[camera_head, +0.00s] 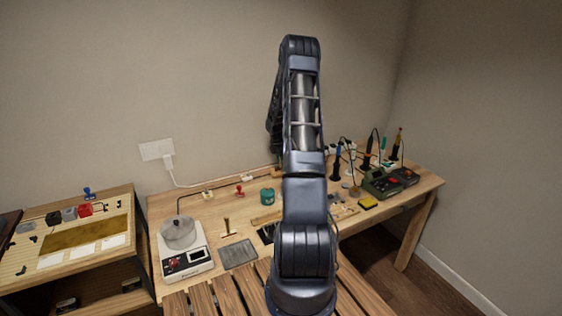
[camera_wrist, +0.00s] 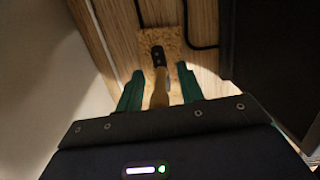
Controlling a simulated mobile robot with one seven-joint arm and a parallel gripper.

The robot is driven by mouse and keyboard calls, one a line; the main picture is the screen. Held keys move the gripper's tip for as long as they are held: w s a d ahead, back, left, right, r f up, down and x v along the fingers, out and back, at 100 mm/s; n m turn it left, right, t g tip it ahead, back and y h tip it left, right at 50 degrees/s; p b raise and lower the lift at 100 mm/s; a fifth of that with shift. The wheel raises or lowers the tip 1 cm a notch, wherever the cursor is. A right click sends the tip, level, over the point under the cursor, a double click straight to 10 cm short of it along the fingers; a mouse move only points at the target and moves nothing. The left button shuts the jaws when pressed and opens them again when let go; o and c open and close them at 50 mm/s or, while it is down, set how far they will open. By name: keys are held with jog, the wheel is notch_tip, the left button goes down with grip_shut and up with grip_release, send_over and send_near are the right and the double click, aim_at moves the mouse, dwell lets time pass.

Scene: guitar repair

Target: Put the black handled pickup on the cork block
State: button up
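In the wrist view, my gripper (camera_wrist: 160,72) shows two green fingers spread apart, with a visible gap on each side of the thing between them. That thing has a black end (camera_wrist: 158,55) and a tan lower part (camera_wrist: 160,92); I cannot tell for sure that it is the black handled pickup. Its black end overlaps a speckled cork block (camera_wrist: 172,37) on the wooden bench; I cannot tell whether it touches the block. In the head view, my arm hides my gripper and the cork block.
A dark box (camera_wrist: 270,55) stands close on the right in the wrist view, with black cable beside the block. In the head view, the bench holds a scale with a metal pot (camera_head: 178,232), a red-handled piece (camera_head: 240,191), a teal jar (camera_head: 267,196) and a soldering station (camera_head: 381,186).

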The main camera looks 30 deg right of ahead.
notch_tip(320, 180, up, 12)
jog(key=a, duration=0.2)
jog(key=s+a+r+m+t, duration=0.1)
jog(key=s+a+r+m, duration=0.3)
jog(key=s+a+r, duration=0.55)
jog(key=s+a+r+m+t, duration=0.1)
jog(key=s+a+r+m, duration=0.45)
jog(key=r, duration=0.75)
jog(key=s+a+r+m+t, duration=0.1)
jog(key=s+a, duration=0.3)
jog(key=s, duration=0.6)
jog(key=s+a+r+m+y, duration=0.1)
jog(key=s+a+m, duration=0.3)
jog(key=s, duration=0.6)
jog(key=s+a+r+m+t, duration=0.1)
jog(key=s+a+m, duration=0.2)
jog(key=s, duration=0.7)
jog(key=shift+a+t+y, duration=0.3)
jog(key=shift+a+y, duration=0.1)
jog(key=shift+a, duration=0.25)
jog(key=shift+r+m, duration=0.1)
jog(key=shift+m, duration=0.15)
